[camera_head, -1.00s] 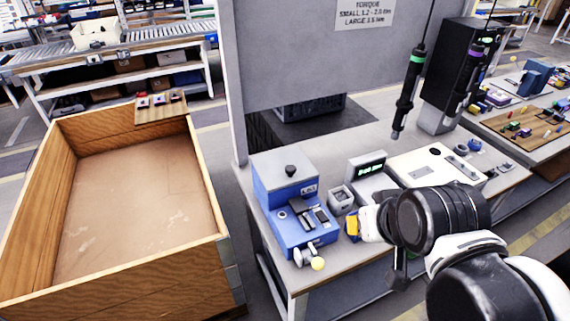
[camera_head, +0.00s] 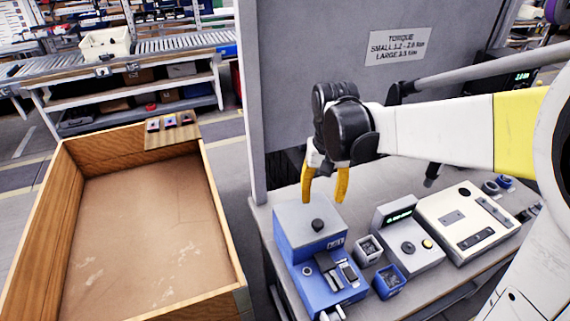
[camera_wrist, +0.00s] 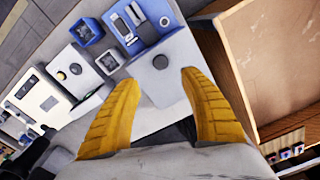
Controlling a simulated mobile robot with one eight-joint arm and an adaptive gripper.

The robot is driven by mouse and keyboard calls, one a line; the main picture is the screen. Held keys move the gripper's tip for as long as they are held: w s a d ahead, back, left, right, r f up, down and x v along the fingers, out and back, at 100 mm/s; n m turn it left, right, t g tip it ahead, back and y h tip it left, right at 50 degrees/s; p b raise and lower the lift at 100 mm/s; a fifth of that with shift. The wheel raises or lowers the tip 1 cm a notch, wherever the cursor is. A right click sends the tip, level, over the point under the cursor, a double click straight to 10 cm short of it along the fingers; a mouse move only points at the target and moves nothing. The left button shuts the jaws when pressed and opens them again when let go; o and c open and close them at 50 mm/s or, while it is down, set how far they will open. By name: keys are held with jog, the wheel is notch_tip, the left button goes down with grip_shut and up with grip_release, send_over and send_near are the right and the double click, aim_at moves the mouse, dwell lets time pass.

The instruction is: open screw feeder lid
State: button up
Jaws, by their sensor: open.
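The screw feeder (camera_head: 331,284) is a blue box at the bench's left end. Its grey lid (camera_head: 296,216) is shut and bears a black knob (camera_head: 318,225). The lid (camera_wrist: 172,82) and knob (camera_wrist: 160,62) also show in the wrist view. My gripper (camera_head: 324,197) is open and empty, its yellow fingers pointing down just above the lid. In the wrist view the knob appears between the two fingertips (camera_wrist: 160,80). I cannot tell whether the fingertips are level with the knob or still above it.
Right of the feeder stand a small grey bin (camera_head: 368,249), a small blue bin (camera_head: 389,282), a display unit (camera_head: 411,247) and a white panel unit (camera_head: 467,224). A large wooden crate (camera_head: 226,230) stands left of the bench. A grey wall panel (camera_head: 320,60) rises behind.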

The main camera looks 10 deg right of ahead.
aim_at(318, 222)
notch_tip(318, 222, down, 11)
jog(key=b, duration=0.3)
jog(key=shift+w+b, duration=0.1)
jog(key=shift+b, duration=0.2)
jog(key=shift+r, duration=0.1)
grip_shut()
